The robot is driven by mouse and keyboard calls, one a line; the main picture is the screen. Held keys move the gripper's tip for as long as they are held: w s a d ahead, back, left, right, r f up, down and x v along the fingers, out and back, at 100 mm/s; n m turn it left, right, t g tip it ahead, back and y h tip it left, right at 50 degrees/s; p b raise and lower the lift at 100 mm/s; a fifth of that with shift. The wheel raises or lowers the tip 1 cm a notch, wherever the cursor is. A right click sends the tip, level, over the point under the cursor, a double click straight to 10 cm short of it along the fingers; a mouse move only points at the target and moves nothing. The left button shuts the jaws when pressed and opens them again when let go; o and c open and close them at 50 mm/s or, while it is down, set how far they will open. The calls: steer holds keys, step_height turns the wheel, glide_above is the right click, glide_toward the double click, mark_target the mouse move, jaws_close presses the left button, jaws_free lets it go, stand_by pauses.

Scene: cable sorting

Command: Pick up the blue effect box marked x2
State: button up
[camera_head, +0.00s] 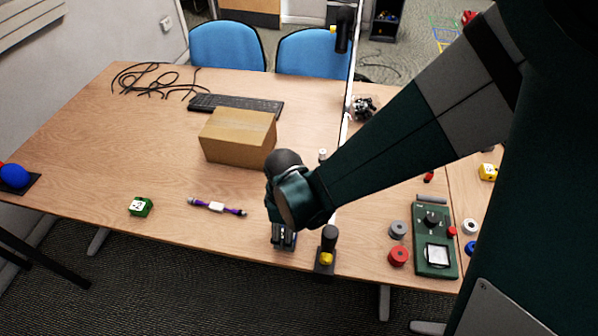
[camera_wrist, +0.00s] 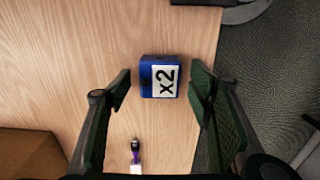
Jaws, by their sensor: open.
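The blue effect box (camera_wrist: 148,77) with a white "x2" label lies on the wooden table in the wrist view, near the table's edge. My gripper (camera_wrist: 161,90) is open, with one finger on each side of the box and a gap to both. In the wrist view the box shows between and a little beyond the fingertips, and nothing is held.
A cardboard box (camera_head: 238,138) stands behind my gripper. A black and yellow device (camera_head: 327,248) stands close on the right. A green meter (camera_head: 435,242) and spools (camera_head: 398,256) lie farther right.

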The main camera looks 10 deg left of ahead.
steer(key=shift+f, duration=0.95)
steer(key=c, duration=1)
